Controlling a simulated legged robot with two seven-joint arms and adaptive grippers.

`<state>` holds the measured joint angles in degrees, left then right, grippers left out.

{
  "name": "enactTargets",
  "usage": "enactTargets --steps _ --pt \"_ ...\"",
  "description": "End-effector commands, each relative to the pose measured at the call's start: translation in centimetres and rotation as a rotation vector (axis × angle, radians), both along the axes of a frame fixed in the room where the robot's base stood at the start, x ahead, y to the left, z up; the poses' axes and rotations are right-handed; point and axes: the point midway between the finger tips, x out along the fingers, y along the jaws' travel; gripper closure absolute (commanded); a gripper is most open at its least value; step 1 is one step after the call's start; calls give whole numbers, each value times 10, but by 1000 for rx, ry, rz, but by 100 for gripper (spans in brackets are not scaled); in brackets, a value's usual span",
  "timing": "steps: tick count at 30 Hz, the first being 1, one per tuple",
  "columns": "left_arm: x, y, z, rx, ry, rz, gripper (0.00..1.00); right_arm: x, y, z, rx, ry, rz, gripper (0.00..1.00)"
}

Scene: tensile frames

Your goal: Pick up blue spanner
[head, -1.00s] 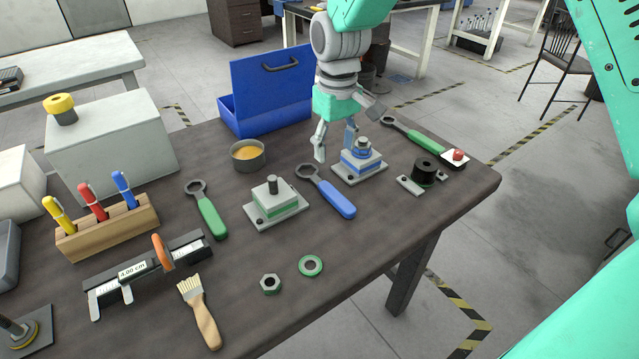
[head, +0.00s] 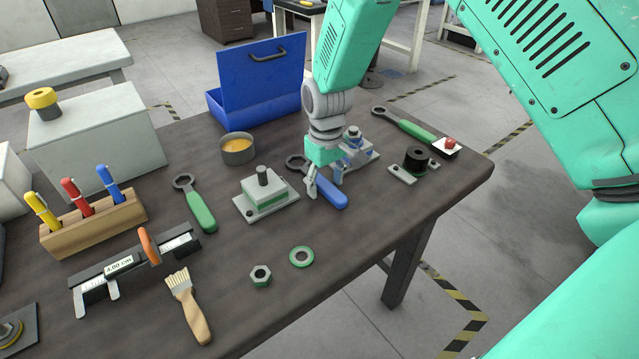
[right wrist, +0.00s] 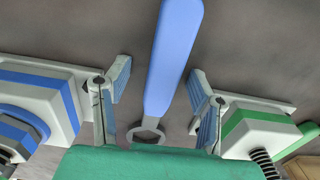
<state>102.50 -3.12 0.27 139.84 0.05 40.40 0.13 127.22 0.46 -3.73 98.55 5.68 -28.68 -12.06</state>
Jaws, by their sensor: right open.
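The blue spanner (head: 330,193) lies on the dark table between two fixture blocks, its grey ring end towards the back and its blue handle towards the front right. My right gripper (head: 324,192) is over it in the head view and hides part of its middle. In the right wrist view the spanner (right wrist: 172,60) runs between the two open fingers (right wrist: 155,100), with the ring end near the palm edge. The fingers look apart from the handle on both sides. Whether they have reached handle height is hard to tell. My left gripper is not in view.
A green-and-grey block (head: 265,197) stands just left of the spanner, and a blue-and-grey block (head: 362,150) just behind right. Green spanners (head: 200,212) lie left and at the far right (head: 415,130). A blue toolbox (head: 262,85) stands behind. The front right table area is clear.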

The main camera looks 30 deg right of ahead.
Motion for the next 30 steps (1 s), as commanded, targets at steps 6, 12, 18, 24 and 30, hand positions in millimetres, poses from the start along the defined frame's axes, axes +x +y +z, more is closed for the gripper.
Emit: enactTargets --steps 6,12,18,24,30 --pt "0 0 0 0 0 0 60 0 0 0 -1 0 1 57" --pt "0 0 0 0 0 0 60 0 0 0 0 0 1 100" --pt "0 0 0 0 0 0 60 0 0 1 0 -2 1 100" --pt "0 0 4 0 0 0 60 2 0 21 -1 -6 1 100" --pt "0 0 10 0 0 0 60 1 0 63 -1 -6 1 100"
